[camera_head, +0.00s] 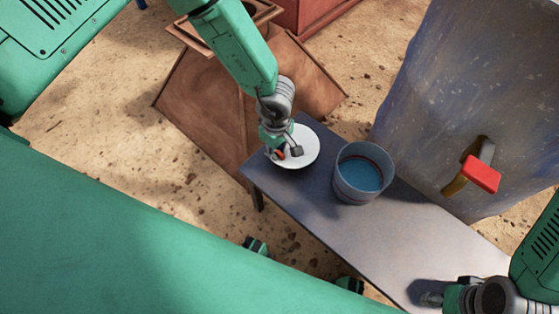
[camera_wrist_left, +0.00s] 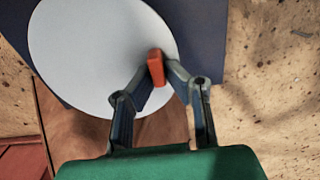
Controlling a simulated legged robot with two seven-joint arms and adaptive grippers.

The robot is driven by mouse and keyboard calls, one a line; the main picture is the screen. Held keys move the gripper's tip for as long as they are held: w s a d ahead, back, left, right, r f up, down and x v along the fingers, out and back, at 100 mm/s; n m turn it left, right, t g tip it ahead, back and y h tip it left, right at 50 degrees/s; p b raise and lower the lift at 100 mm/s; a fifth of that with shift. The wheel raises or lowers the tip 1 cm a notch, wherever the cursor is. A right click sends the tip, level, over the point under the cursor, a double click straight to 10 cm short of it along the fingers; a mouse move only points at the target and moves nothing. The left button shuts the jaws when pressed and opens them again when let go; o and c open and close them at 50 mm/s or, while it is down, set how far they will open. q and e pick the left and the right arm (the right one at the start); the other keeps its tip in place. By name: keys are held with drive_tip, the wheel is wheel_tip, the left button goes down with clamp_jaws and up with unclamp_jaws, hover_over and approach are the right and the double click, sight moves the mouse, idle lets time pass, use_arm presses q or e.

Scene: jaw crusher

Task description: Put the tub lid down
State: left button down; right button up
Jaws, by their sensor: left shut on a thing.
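The tub lid is a white disc (camera_head: 306,137) with a small red handle (camera_head: 281,154). It is over the far left end of the grey table (camera_head: 300,205), to the left of the tub; I cannot tell whether it touches the tabletop. My left gripper (camera_head: 287,153) is shut on the red handle. The left wrist view shows the lid (camera_wrist_left: 95,50) and both fingers at the handle (camera_wrist_left: 156,68). The grey tub (camera_head: 357,187) stands uncovered on the table with blue inside. My right gripper (camera_head: 432,298) is low over the table's near right end; its fingers are unclear.
A large weathered grey-blue machine body (camera_head: 450,100) with a red-handled lever (camera_head: 481,174) stands behind the table at the right. A rusty brown chute (camera_head: 205,110) lies behind the table's left end. The tabletop between tub and right gripper is clear.

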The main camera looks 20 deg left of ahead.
use_arm(q)
wheel_tip(320, 180, down, 6)
drive_tip(key=shift+a+r+b, duration=0.1)
drive_tip(key=shift+r+b, duration=0.15)
drive_tip(key=shift+b, duration=0.85)
use_arm(e)
wheel_tip(320, 180, down, 2)
drive_tip(key=shift+a+f, duration=0.1)
drive_tip(key=shift+f, duration=0.1)
use_arm(q)
drive_tip(key=shift+r, duration=0.15)
use_arm(e)
drive_tip(key=shift+r, duration=0.1)
use_arm(q)
drive_tip(key=c, duration=1.6)
unclamp_jaws()
